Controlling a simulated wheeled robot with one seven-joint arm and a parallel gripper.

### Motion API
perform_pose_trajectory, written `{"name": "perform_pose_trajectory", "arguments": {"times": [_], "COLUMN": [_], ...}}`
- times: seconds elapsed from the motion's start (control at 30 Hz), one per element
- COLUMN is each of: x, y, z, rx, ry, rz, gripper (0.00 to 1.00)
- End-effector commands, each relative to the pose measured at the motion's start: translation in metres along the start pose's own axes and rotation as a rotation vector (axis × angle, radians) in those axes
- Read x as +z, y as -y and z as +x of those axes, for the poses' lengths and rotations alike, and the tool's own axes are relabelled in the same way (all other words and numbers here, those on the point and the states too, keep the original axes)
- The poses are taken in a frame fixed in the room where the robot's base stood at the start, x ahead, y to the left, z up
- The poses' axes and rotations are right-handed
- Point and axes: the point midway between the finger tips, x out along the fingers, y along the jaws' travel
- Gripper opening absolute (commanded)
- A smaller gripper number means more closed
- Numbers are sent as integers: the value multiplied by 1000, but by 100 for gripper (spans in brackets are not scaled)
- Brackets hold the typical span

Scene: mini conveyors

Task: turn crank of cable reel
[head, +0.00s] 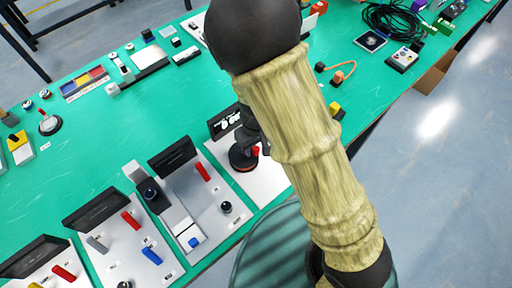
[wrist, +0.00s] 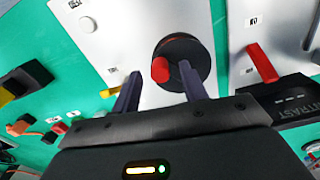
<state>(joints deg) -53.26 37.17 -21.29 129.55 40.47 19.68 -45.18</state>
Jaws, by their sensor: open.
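The cable reel (head: 240,158) is a round black disc on a white panel (head: 262,183), partly hidden by my arm in the head view. Its crank has a red handle (head: 255,151). In the wrist view the reel (wrist: 190,52) faces the camera, and the red handle (wrist: 160,70) stands out near its lower left. My gripper (wrist: 158,80) is open, with one dark finger on each side of the red handle in the picture. The right finger overlaps the disc in view. I cannot tell whether either finger touches the handle.
A panel with a red lever (head: 202,171) and a black display stands close beside the reel, also seen in the wrist view (wrist: 262,63). More panels with levers line the table's near edge. A yellow piece (wrist: 107,92) is near the left finger. Green table (head: 110,150) is clear behind.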

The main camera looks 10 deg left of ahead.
Motion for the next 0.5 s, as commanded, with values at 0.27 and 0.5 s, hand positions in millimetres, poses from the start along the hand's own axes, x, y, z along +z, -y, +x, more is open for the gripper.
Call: {"name": "perform_pose_trajectory", "arguments": {"times": [0.27,0.5], "x": [0,0], "y": [0,0], "z": [13,12], "rx": [0,0], "ry": [0,0], "rz": [0,0], "gripper": [43,26]}}
